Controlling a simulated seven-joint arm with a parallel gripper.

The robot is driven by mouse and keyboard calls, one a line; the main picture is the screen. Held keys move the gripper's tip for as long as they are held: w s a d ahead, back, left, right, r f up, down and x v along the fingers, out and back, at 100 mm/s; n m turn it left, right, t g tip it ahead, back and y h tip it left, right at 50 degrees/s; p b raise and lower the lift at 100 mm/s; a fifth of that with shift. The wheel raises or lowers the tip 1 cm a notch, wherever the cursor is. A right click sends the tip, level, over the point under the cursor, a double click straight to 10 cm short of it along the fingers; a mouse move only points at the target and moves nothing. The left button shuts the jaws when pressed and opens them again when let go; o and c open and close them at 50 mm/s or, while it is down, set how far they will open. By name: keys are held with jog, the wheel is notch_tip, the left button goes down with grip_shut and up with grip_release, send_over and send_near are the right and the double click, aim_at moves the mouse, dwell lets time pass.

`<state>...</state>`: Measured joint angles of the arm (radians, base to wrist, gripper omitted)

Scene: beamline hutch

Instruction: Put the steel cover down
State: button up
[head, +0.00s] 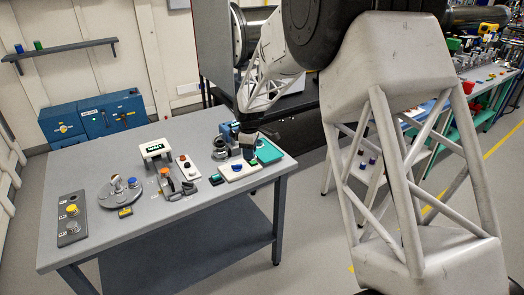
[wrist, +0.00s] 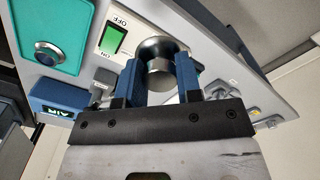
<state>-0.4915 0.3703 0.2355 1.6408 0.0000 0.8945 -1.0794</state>
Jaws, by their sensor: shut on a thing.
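The steel cover (wrist: 158,48) is a round, shiny metal piece with a knob, seen in the wrist view between the two blue fingers of my gripper (wrist: 160,78). The fingers are shut on its knob. In the head view my gripper (head: 249,153) is low over the back right of the grey table, and the cover cannot be made out there. In the wrist view the cover appears close to a pale panel with a green rocker switch (wrist: 113,38) marked ON and OFF. I cannot tell whether the cover touches the panel.
A teal box (head: 268,152) stands right of my gripper, and a white panel (head: 238,171) lies below it. The table's front is clear.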

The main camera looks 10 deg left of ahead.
jog(key=d+f, duration=0.3)
jog(key=d, duration=0.7)
jog(key=shift+d, duration=0.25)
jog(key=shift+w, duration=0.15)
send_over(269, 154)
jog(key=shift+d+f, duration=0.1)
jog(key=shift+f, duration=0.6)
jog(key=shift+f, duration=1.75)
jog(key=shift+f, duration=0.2)
